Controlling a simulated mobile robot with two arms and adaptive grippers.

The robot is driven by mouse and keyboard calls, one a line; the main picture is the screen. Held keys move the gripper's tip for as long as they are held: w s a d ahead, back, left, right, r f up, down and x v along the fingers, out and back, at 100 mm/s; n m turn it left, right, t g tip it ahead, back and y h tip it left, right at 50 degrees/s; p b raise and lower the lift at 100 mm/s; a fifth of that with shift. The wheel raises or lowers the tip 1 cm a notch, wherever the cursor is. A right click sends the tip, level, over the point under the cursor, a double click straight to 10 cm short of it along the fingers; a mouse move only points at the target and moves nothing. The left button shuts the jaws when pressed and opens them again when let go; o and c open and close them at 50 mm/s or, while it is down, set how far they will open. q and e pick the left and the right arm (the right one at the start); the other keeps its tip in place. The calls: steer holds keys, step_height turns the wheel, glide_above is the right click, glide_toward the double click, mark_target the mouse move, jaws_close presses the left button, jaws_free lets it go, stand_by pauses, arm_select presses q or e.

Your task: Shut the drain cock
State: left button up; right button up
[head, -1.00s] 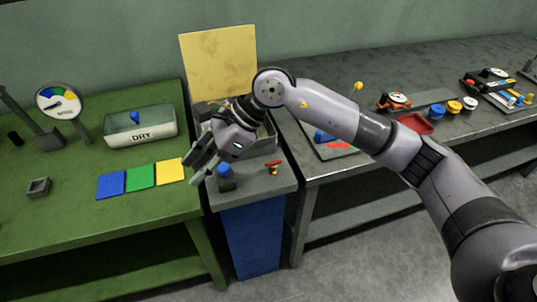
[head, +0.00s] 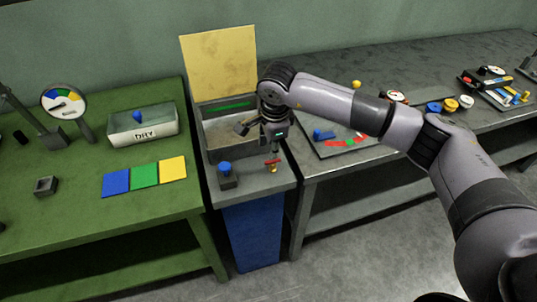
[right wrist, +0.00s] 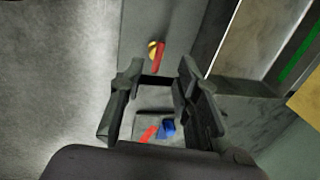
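The drain cock (head: 273,167), a small brass body with a red lever handle, stands on the front ledge of the grey tank unit. In the head view its red handle lies roughly sideways. It also shows in the right wrist view (right wrist: 158,57), just beyond the fingertips. My right gripper (head: 275,154) points down close above the cock and partly covers the space behind it. In the right wrist view the gripper's fingers (right wrist: 160,72) are spread apart with nothing between them; contact with the handle is not visible. My left gripper is not in view.
A blue knob (head: 225,168) on a dark block stands left of the cock. The open tank (head: 222,153) is behind, its yellow lid (head: 220,65) raised. A green table (head: 60,220) adjoins left, a grey bench (head: 310,170) right, with a tray (head: 318,151) holding a blue part.

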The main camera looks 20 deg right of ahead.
mark_target(268, 162)
steer(key=f, duration=0.3)
steer(key=w+f+p, duration=0.1)
steer(key=f, duration=0.2)
steer(key=shift+w+f, duration=0.15)
steer(key=shift+f, duration=0.2)
steer(key=shift+c, duration=0.6)
jaws_close()
